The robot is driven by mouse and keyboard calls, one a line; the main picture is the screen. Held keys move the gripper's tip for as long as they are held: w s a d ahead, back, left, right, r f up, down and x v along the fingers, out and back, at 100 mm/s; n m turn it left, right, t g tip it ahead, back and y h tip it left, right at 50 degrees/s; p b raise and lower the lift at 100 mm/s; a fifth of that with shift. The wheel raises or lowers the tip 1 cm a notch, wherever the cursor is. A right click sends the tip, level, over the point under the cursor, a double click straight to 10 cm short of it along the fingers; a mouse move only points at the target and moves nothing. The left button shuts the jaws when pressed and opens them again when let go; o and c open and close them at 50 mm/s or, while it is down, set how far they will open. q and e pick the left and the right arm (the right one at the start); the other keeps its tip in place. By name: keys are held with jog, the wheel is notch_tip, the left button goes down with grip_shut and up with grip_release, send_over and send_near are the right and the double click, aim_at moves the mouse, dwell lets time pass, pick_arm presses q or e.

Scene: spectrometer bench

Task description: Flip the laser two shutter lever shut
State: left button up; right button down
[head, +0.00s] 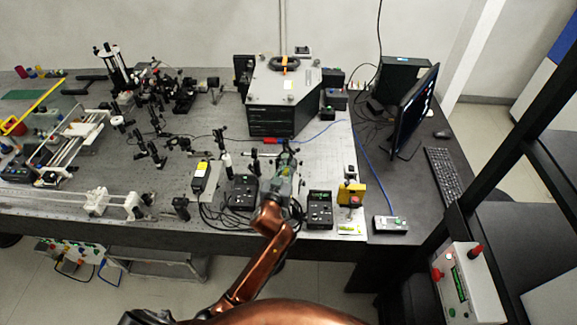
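My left arm reaches up from the bottom middle, and its gripper (286,158) is over the front part of the optical table (110,185). It is between two black control boxes, one on its left (243,193) and one on its right (320,209). The fingers are small and seen from behind, so I cannot tell whether they are open or touch anything. I cannot pick out the laser two shutter lever; it may be hidden behind my gripper or too small to see. My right gripper is not in view.
A large grey-and-black instrument (284,95) stands behind the gripper. A yellow device (351,193) is near the front right corner. Optics posts and loose cables crowd the table left of the gripper. A monitor (413,112) and keyboard (444,175) are on the right desk.

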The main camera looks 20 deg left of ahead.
pick_arm(q)
jog(key=o, duration=0.4)
jog(key=shift+s, duration=0.1)
jog(key=s+d+r, duration=0.1)
jog(key=s, duration=1)
jog(key=shift+s+r, duration=0.3)
jog(key=shift+r, duration=0.1)
